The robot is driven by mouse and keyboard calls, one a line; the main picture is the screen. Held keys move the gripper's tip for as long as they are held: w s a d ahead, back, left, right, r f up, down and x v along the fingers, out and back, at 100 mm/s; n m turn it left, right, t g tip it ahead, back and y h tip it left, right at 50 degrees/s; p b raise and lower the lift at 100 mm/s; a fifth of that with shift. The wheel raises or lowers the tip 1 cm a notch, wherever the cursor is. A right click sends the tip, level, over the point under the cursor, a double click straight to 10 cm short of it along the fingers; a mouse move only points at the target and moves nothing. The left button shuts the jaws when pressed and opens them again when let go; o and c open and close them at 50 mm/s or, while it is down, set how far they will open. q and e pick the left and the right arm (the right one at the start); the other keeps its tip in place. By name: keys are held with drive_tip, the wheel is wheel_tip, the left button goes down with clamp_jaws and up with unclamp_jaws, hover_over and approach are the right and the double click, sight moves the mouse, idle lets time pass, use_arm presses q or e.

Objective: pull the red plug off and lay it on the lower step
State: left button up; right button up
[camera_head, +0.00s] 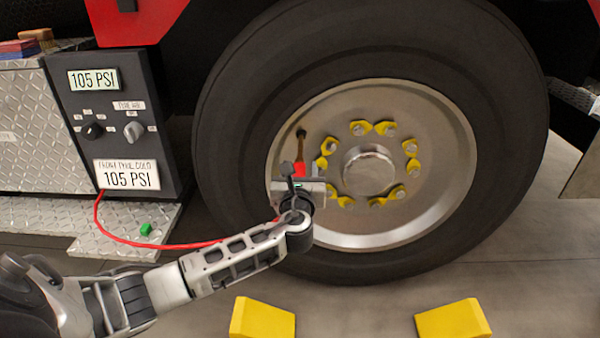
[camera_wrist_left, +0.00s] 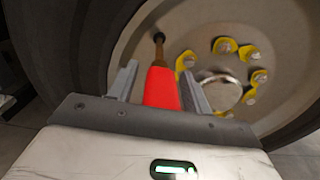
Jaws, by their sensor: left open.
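The red plug (camera_head: 299,169) sits on a brownish valve stem at the left side of the wheel hub. In the left wrist view, the red plug (camera_wrist_left: 161,92) stands between the two grey fingers. My left gripper (camera_head: 302,174) is open around it, with gaps beside the plug; it also shows in the left wrist view (camera_wrist_left: 159,66). The gripper partly hides the plug in the head view. The lower step (camera_head: 38,212) is a diamond-plate ledge at the left, below the control box. My right gripper is not in view.
A red hose (camera_head: 150,243) runs from the control box (camera_head: 122,155) toward my left arm. A small green block (camera_head: 146,229) lies on the lower step. The large tire (camera_head: 225,150) surrounds the hub with yellow nut markers. Two yellow chocks (camera_head: 262,318) (camera_head: 453,319) lie on the floor.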

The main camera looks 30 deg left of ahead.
use_arm(q)
drive_tip(key=shift+w+a+r, duration=0.1)
drive_tip(key=shift+a+r, duration=0.2)
drive_tip(key=shift+a, duration=0.05)
clamp_jaws()
drive_tip(key=shift+p, duration=0.3)
drive_tip(key=shift+p+v, duration=0.4)
drive_tip(key=shift+v, duration=0.4)
drive_tip(key=shift+f+p+v, duration=0.15)
drive_tip(key=shift+p+v, duration=0.4)
drive_tip(key=shift+v, duration=0.55)
drive_tip(key=shift+f+p+v, duration=0.1)
drive_tip(key=shift+p+v, duration=0.45)
drive_tip(key=shift+v, duration=0.5)
drive_tip(key=shift+d, duration=0.3)
